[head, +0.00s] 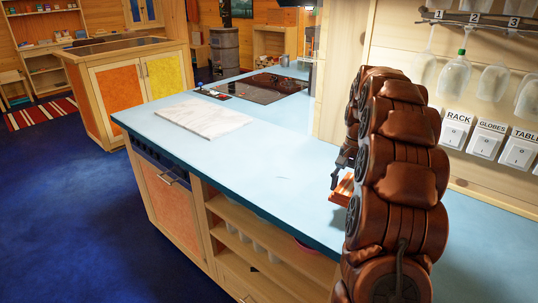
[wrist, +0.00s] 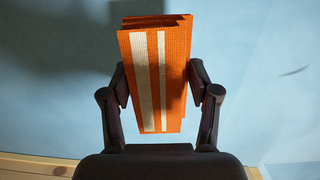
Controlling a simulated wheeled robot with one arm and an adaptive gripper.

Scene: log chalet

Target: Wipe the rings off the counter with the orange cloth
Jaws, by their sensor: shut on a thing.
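The orange cloth (wrist: 174,70) is a folded pad with two pale stripes. My gripper (wrist: 160,88) is shut on it, with one finger against each side. In the head view the cloth (head: 343,190) shows beside my brown padded arm, at or just above the light blue counter (head: 255,150); contact is not clear. My gripper (head: 340,170) is partly hidden by the arm there. A thin dark curved mark (head: 283,178) lies on the counter left of the cloth. It also shows at the right of the wrist view (wrist: 295,71). No full ring is clear.
A white marble board (head: 205,118) lies on the counter, with a black hob (head: 262,87) farther back. The counter between board and cloth is clear.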

